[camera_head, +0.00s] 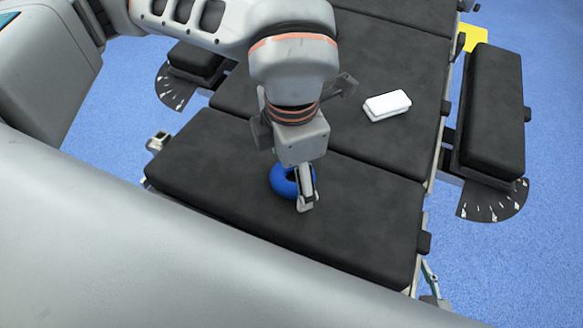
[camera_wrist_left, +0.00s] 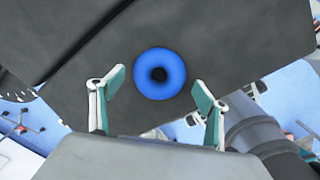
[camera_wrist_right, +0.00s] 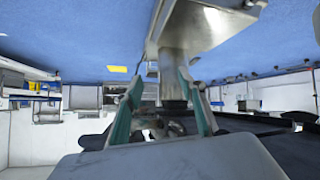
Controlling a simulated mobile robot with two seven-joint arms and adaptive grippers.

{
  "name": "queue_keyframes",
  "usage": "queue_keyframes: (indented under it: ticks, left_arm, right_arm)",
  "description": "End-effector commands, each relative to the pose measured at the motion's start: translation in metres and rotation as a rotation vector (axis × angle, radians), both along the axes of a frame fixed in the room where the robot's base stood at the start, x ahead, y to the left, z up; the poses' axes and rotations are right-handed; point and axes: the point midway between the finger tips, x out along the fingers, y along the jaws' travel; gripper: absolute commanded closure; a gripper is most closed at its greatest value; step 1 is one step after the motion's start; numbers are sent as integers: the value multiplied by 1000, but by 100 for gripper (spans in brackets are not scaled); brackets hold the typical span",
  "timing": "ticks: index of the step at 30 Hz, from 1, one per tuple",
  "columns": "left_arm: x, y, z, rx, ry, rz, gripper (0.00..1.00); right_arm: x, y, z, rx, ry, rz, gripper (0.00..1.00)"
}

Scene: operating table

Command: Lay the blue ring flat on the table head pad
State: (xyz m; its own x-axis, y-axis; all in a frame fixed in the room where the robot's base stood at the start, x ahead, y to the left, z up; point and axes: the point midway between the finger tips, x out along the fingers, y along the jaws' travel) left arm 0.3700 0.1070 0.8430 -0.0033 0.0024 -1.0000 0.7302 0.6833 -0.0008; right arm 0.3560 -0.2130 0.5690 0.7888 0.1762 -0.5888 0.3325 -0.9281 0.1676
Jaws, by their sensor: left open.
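The blue ring (camera_head: 281,181) appears to lie flat on the black head pad (camera_head: 215,175), the near section of the operating table. My left gripper (camera_head: 304,190) is directly above the ring and hides part of it. In the left wrist view the ring (camera_wrist_left: 146,74) shows face-on, whole and round. The left gripper's two fingers (camera_wrist_left: 158,82) are spread wide on either side of it, with nothing between them gripped. My right gripper (camera_wrist_right: 160,82) shows only in its own wrist view; its fingers are apart and hold nothing.
A white block (camera_head: 387,105) lies on the middle table section (camera_head: 390,50). Padded arm boards stand at the right (camera_head: 493,110) and left (camera_head: 196,60) of the table. The head pad around the ring is clear. Below the right wrist, a metal column (camera_wrist_right: 185,50) is close.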

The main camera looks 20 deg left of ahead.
Motion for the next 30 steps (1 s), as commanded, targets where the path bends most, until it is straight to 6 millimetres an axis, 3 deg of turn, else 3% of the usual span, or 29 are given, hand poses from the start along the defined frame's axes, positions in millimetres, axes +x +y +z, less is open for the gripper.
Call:
queue_keyframes:
  ticks: [8,15,21,30]
  left_arm:
    - [2,-1,54,-3,-12,0,24]
    - [1,-1,99,-2,-8,0,24]
    - [1,-1,118,-1,-4,0,24]
    - [0,-1,121,-1,-1,-1,24]
  right_arm:
    - [5,0,9,5,-10,-12,60]
    - [0,-3,2,-1,8,-15,60]
    - [0,-3,5,2,3,-14,60]
    - [0,-3,5,1,3,-11,60]
